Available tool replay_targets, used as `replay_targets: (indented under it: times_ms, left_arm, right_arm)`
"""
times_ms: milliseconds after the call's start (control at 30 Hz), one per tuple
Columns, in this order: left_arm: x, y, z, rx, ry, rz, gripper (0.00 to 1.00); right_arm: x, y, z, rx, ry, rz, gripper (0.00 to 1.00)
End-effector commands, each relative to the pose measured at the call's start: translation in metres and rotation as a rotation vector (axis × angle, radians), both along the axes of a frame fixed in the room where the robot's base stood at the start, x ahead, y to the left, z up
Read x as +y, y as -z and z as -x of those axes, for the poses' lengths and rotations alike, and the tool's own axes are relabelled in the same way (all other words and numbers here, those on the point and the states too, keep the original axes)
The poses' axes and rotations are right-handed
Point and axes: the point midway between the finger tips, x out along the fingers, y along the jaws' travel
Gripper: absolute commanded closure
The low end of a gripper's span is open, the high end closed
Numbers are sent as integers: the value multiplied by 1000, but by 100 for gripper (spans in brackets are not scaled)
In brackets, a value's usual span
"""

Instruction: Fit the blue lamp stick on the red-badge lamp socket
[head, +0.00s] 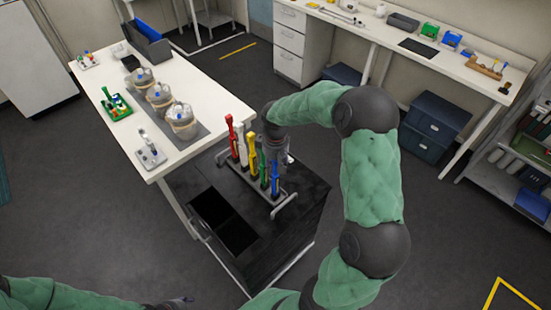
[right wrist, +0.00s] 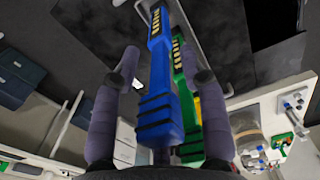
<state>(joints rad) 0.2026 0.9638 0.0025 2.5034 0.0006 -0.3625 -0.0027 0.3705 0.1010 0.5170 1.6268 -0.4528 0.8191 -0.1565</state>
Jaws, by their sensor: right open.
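The blue lamp stick (head: 275,180) stands at the near end of a rack (head: 288,203) on a black cart, in a row with red, white, yellow and green sticks. My right gripper (head: 277,158) is beside that end of the rack. In the right wrist view the blue stick (right wrist: 160,85) lies between the two spread fingers of my right gripper (right wrist: 163,85), with gaps at the sides. The green stick (right wrist: 188,100) shows close behind the right finger. My left gripper (head: 180,302) is only partly in view at the bottom edge. I cannot make out a red-badge socket.
A side bench (head: 460,65) stands at the back right.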

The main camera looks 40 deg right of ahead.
Motion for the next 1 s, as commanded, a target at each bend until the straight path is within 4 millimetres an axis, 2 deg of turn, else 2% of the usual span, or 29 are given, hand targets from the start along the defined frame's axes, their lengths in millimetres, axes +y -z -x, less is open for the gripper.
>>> replay_targets:
  times_ms: [367,400,533,1000]
  left_arm:
    - [0,0,0,0,0,0,50]
    - [0,0,0,0,0,0,50]
    - [0,0,0,0,0,0,50]
    - [0,-2,0,0,0,0,50]
  right_arm:
    - [0,6,0,-1,0,0,57]
    - [0,6,0,-1,0,0,62]
    - [0,6,0,-1,0,0,99]
    - [0,2,0,-1,0,1,100]
